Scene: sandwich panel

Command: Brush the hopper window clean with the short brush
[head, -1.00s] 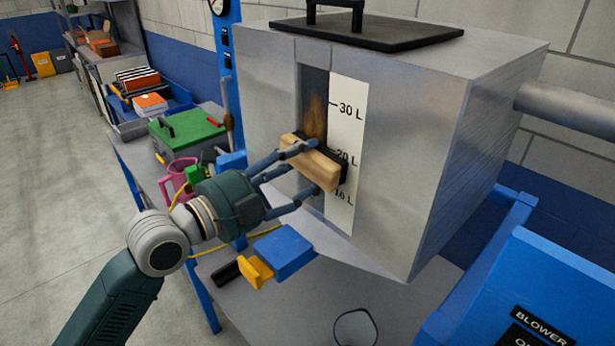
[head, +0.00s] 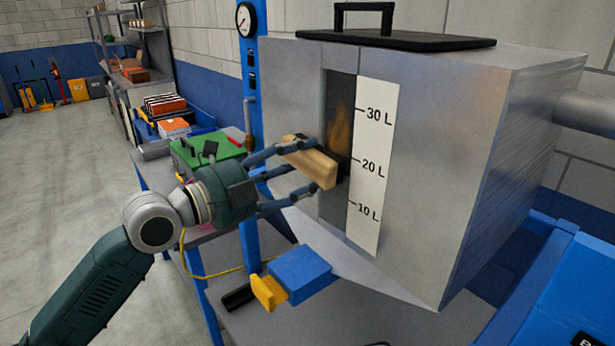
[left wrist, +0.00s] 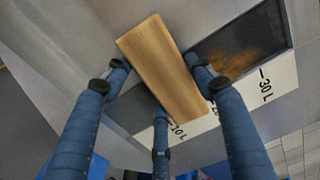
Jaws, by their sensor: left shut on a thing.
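The hopper window (head: 340,115) is a dark upright strip in the front of the grey metal hopper (head: 450,130), beside a white scale marked 10 L to 30 L. A brown-orange smear covers part of its upper half; it also shows in the left wrist view (left wrist: 245,48). My left gripper (head: 305,170) is shut on the short brush (head: 312,165), a wooden block with dark bristles. The brush is at the window's middle, near the 20 L mark, bristle side toward it. Contact with the glass is hard to tell. My right gripper is not in view.
A black handled lid (head: 400,40) tops the hopper. Below are a blue block (head: 298,272) and a yellow piece (head: 268,292). A green case (head: 208,150) sits on the table at left. A blue post (head: 249,80) stands left of the hopper.

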